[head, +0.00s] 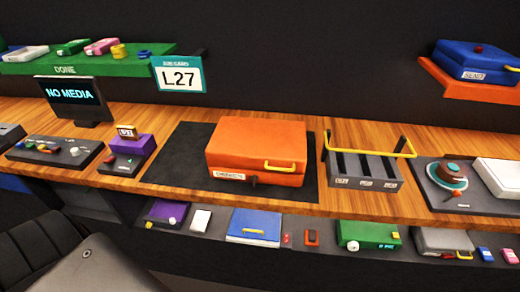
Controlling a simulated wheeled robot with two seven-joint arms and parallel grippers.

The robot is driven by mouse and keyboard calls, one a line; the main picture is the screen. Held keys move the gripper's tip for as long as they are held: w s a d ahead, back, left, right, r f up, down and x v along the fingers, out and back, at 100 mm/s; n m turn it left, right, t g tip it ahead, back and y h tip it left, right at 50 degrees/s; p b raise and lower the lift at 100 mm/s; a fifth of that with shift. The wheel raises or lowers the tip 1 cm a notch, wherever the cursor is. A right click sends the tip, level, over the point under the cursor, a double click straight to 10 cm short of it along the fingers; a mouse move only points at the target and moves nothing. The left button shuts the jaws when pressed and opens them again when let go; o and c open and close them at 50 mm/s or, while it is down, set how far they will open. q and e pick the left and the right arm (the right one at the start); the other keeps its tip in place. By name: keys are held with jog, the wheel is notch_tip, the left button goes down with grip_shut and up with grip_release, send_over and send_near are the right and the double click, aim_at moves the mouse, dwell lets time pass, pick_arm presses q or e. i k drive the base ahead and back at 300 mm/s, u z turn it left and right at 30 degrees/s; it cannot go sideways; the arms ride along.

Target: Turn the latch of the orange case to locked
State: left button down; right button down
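The orange case (255,140) sits closed on a dark mat (180,157) on the wooden bench, in the middle of the head view. Its front carries a white label (229,175), a yellow handle (280,166) toward the right, and a small dark latch (253,181) low near the middle. The latch is too small to tell whether it is locked. Neither of my grippers is in view, and nothing touches the case.
A grey rack (362,182) with a yellow handle stands close right of the case. A purple device (130,146) and a screen (73,97) are to the left. A lower shelf (208,234) with several items runs below the bench front.

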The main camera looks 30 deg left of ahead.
aim_at(255, 178)
jog(key=u, duration=1.95)
jog(key=k, duration=1.05)
jog(key=z, duration=1.85)
